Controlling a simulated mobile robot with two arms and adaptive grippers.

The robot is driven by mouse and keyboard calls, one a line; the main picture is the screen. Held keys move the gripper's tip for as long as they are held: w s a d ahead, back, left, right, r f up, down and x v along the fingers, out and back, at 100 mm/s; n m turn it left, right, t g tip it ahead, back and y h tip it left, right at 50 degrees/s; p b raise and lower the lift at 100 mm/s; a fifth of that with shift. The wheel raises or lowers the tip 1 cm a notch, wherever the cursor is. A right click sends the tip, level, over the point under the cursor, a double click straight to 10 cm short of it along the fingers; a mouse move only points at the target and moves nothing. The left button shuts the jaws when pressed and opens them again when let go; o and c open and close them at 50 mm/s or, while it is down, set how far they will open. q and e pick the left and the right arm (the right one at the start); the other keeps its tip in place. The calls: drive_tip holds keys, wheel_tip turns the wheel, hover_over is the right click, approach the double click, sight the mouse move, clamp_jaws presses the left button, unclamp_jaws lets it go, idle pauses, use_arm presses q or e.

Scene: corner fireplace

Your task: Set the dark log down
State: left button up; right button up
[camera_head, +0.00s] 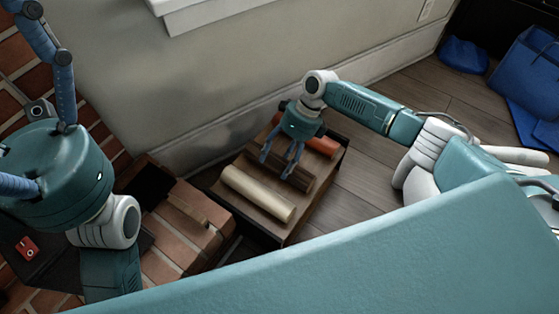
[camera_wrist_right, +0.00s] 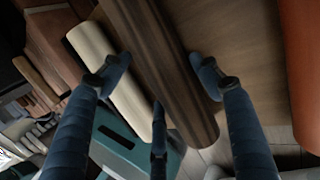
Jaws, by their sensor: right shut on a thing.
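The dark log (camera_head: 288,175) is between the three blue fingers of my right gripper (camera_head: 282,162), which is shut on it. It lies between a pale log and a reddish-orange log, over the wooden tray. I cannot tell whether it touches the tray. In the right wrist view the dark log (camera_wrist_right: 165,65) runs between the fingertips (camera_wrist_right: 160,75), with a finger on each side. The pale log (camera_head: 258,193) lies on the tray beside it. My left gripper (camera_head: 45,75) is close to the camera at the left, fingers spread and empty, tips partly cut off.
The reddish-orange log (camera_head: 320,145) lies on the far side of the wooden tray (camera_head: 240,209). A brick hearth (camera_head: 170,245) with a small wooden block (camera_head: 188,203) is left of it. The wall (camera_head: 200,90) stands behind. Blue bags (camera_head: 530,70) lie at the far right; floor (camera_head: 370,165) between is clear.

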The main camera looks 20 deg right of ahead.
drive_tip(key=o, duration=1.6)
